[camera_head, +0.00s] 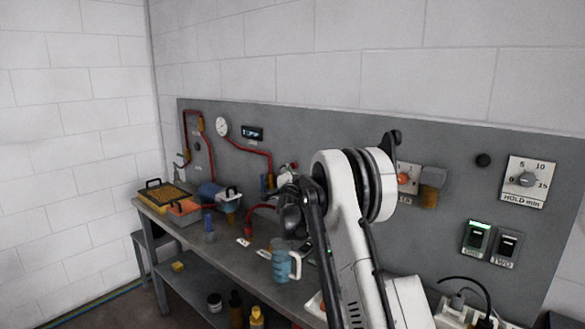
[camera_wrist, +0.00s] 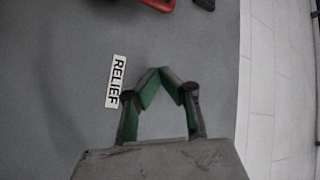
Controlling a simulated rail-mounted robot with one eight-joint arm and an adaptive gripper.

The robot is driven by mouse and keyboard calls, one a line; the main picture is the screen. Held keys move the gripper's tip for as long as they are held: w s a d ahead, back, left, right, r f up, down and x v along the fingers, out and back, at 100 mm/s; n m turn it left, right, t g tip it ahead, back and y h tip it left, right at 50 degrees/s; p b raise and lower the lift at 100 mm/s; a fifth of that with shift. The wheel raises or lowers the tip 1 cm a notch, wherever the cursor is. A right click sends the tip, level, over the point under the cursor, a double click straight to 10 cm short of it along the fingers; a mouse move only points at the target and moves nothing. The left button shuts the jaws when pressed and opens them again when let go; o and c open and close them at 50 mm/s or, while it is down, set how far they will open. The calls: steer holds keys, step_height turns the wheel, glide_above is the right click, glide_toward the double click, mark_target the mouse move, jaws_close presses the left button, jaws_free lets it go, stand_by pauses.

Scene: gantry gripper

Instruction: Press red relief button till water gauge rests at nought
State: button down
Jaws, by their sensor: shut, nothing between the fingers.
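My gripper (camera_wrist: 160,78) shows in the wrist view with its two green-padded fingertips together and nothing between them. It is in front of the grey panel, beside the white RELIEF label (camera_wrist: 117,82). No red button can be made out in the wrist view; the fingers cover the panel beside the label. In the head view my arm reaches toward the panel and hides much of what is there. The round white gauge (camera_head: 222,126) is on the panel at the left; its needle is too small to read.
Red piping (camera_head: 258,150) runs below the gauge, by a small dark display (camera_head: 252,133). The bench holds a blue mug (camera_head: 286,264), trays and bottles. An orange knob (camera_head: 403,180), two switches and a HOLD dial (camera_head: 527,179) are right of my arm.

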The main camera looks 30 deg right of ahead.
steer(key=shift+d, duration=0.2)
steer(key=shift+w+d, duration=0.15)
steer(key=shift+d, duration=0.05)
steer(key=shift+w+d+b, duration=0.2)
steer(key=shift+d+b, duration=0.25)
steer(key=shift+d, duration=0.05)
stand_by(0.8)
steer(key=shift+a, duration=0.15)
stand_by(0.3)
steer(key=shift+s+a+b, duration=0.3)
steer(key=shift+s+a, duration=0.05)
steer(key=shift+a, duration=0.35)
steer(key=a, duration=0.1)
steer(key=s+a, duration=0.1)
steer(key=a, duration=0.1)
steer(key=s+a+b, duration=0.1)
steer(key=shift+a, duration=0.35)
stand_by(0.7)
